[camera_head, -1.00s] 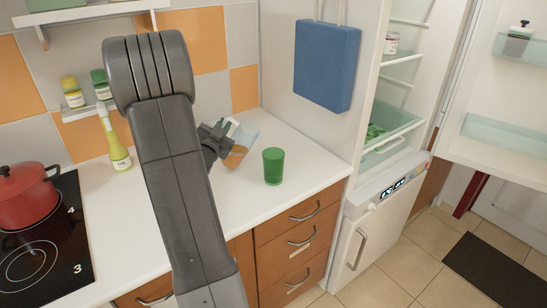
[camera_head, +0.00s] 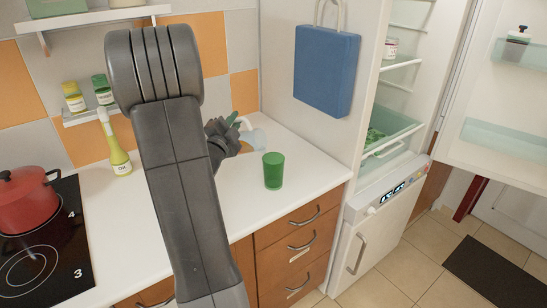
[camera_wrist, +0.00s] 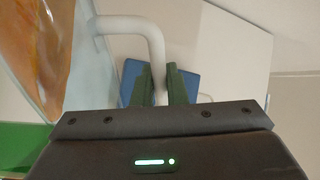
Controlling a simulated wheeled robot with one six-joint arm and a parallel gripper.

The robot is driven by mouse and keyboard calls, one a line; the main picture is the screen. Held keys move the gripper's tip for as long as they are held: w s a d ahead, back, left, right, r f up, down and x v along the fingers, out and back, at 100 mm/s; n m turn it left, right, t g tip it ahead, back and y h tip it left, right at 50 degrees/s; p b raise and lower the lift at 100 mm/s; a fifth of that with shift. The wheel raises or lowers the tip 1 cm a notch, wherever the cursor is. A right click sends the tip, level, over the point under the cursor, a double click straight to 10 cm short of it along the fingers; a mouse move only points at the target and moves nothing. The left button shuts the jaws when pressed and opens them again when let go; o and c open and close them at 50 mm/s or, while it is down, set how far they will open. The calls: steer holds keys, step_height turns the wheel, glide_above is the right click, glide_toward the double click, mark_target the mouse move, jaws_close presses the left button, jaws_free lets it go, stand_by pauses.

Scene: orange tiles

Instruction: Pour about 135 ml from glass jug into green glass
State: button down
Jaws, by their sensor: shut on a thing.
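The green glass (camera_head: 273,171) stands upright near the front edge of the white counter; its inside is not visible. The glass jug (camera_head: 257,139) is behind my gripper (camera_head: 239,123), left of and beyond the glass, mostly hidden by my arm. In the wrist view my gripper (camera_wrist: 161,85) is shut on the jug's pale handle. The clear jug (camera_wrist: 88,75) fills the left side there, with orange contents against its wall. A green surface at the wrist view's lower left looks like the green glass (camera_wrist: 22,147). I see no stream between jug and glass.
A red pot (camera_head: 27,198) sits on the black hob (camera_head: 45,245) at left. An oil bottle (camera_head: 116,150) stands by the wall. Counter right of the glass is clear.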

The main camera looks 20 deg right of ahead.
mark_target(246, 117)
steer(key=shift+s+d+m, duration=0.25)
steer(key=shift+d+m, duration=0.05)
steer(key=shift+m, duration=0.4)
steer(key=shift+s+d+r+m+h+b, duration=0.15)
steer(key=shift+s+d+r+m+b, duration=0.25)
steer(key=shift+d+r+m+b, duration=0.25)
steer(key=shift+s+d+r+m+h+b, duration=0.15)
steer(key=shift+s+d+r+m+b, duration=0.25)
steer(key=shift+r, duration=0.35)
steer(key=shift+a+f+m+b, duration=0.1)
steer(key=shift+m+b, duration=0.15)
steer(key=shift+b, duration=0.2)
steer(key=shift+s+d+f+m+g+h+b, duration=0.15)
steer(key=shift+s+d+m+g+h+b, duration=0.15)
steer(key=shift+m+b, duration=0.7)
stand_by(0.7)
